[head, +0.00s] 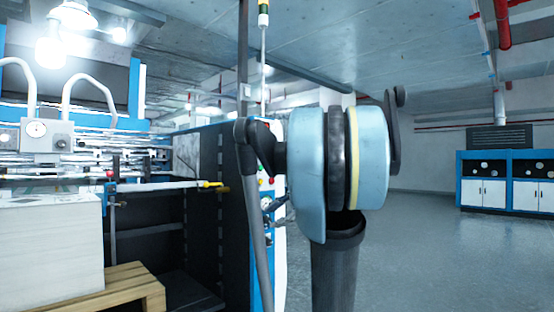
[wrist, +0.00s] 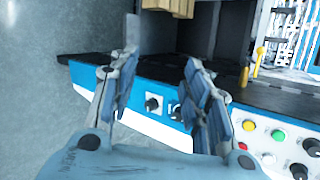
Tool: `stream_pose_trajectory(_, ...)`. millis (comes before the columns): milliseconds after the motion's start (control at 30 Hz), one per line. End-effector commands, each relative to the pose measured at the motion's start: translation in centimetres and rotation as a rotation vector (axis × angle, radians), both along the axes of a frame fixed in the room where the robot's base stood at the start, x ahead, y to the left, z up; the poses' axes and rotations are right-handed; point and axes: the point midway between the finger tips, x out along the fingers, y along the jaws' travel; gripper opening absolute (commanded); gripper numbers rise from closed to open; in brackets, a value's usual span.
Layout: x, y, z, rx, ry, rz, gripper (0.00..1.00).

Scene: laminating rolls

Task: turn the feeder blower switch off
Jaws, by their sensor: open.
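In the wrist view my gripper (wrist: 160,65) is open and empty, with its two fingers spread over a white and blue control strip. A black rotary switch (wrist: 153,103) on a white plate shows between the fingers; I cannot read which way it points. Another dark control (wrist: 176,111) sits just right of it, partly hidden by the right finger. I see no label that tells which one is the feeder blower switch. The fingers appear apart from the switch, but the gap is hard to judge. In the head view my arm hides the gripper and these switches.
Right of my gripper, the panel carries a green button (wrist: 277,134), a yellow button (wrist: 249,125) and black knobs (wrist: 299,170). A yellow-handled lever (wrist: 258,60) stands behind. In the head view a pallet (head: 125,285) bears a white stack (head: 50,245); the floor (head: 430,235) at right is clear.

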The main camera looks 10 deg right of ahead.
Motion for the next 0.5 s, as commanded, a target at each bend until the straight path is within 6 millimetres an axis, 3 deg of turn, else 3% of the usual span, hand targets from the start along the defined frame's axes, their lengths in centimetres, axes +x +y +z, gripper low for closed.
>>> stream_pose_trajectory(33,2.3,-1.2,2.5,0.077,-0.001,-0.051,0.44)
stream_pose_trajectory(200,8.8,-5.6,10.5,0.354,-0.003,-0.199,0.44)
stream_pose_trajectory(400,14.2,-11.7,18.0,0.632,-0.013,-0.317,0.44)
stream_pose_trajectory(500,15.7,-14.0,20.3,0.723,-0.018,-0.348,0.44)
